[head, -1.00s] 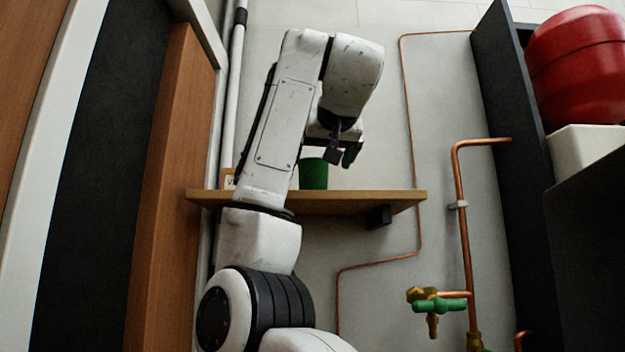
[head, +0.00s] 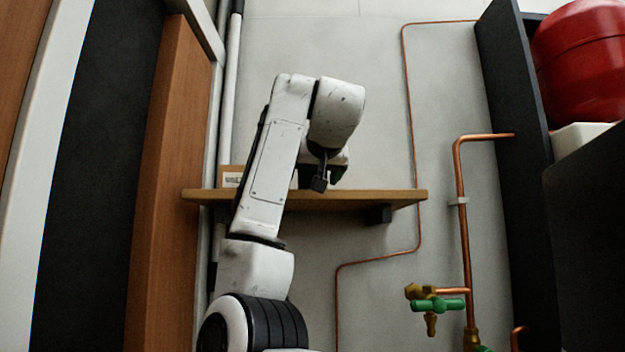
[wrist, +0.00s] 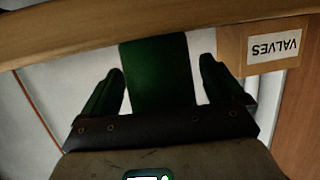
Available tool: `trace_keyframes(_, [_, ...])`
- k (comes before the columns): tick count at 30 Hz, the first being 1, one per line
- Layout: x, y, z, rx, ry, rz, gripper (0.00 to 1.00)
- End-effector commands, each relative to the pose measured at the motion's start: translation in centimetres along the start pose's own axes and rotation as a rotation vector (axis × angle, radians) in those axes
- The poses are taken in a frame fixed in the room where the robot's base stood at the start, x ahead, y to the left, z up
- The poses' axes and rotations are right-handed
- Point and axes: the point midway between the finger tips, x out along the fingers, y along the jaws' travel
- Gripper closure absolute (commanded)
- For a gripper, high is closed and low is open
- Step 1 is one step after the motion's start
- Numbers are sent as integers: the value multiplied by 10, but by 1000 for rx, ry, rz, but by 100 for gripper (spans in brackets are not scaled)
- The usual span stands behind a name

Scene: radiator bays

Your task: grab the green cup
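The green cup (wrist: 155,75) shows in the wrist view, in the middle between the two dark green fingers of my gripper (wrist: 161,64). The fingers are apart, with a gap visible between the cup and the right finger; whether the left finger touches is hard to tell. In the head view my gripper (head: 328,178) is low, just above the wooden shelf (head: 390,196). The cup cannot be made out there, behind my gripper and arm.
A box labelled VALVES (wrist: 232,48) stands close beside the cup; it also shows at the shelf's left end (head: 229,171). Copper pipes (head: 461,220) and a green-handled valve (head: 438,305) are to the right. A red tank (head: 585,65) sits upper right.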

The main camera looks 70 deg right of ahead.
Motion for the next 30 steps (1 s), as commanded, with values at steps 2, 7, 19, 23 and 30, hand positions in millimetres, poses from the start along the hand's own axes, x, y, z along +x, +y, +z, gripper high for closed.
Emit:
trace_keyframes(2, [0,0,0,0,0,0,13])
trace_keyframes(7, [0,0,0,0,0,0,30])
trace_keyframes(19, [0,0,0,0,0,0,54])
trace_keyframes(23, [-1,-1,-1,0,0,0,54])
trace_keyframes(30, [-10,-9,-18,-2,2,-4,54])
